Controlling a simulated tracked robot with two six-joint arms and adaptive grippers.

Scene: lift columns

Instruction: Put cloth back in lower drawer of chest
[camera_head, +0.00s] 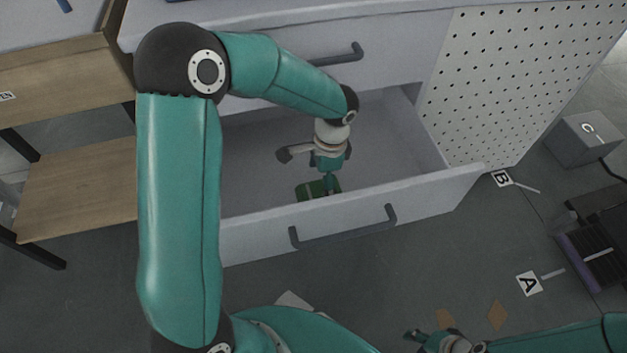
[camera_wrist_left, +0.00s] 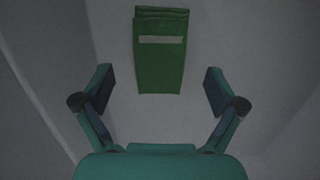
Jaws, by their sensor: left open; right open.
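The green folded cloth (camera_head: 312,190) lies inside the open lower drawer (camera_head: 265,150) of the chest. In the left wrist view the cloth (camera_wrist_left: 161,65) lies flat on the drawer floor with a pale stripe across it. My left gripper (camera_head: 328,186) reaches down into the drawer above the cloth. Its two fingers stand apart in the left wrist view (camera_wrist_left: 158,88), with the cloth's near end between and beyond them, and nothing is gripped. In the head view it hides part of the cloth. My right gripper (camera_head: 412,337) is at the bottom edge, outside the drawer, open and empty.
The lower drawer's front has a dark handle (camera_head: 344,228). The upper drawer (camera_head: 395,62) above is shut. A perforated side panel (camera_head: 510,75) is to the right. A wooden shelf unit (camera_head: 80,185) stands left. A grey box marked C (camera_head: 580,140) is on the floor at right.

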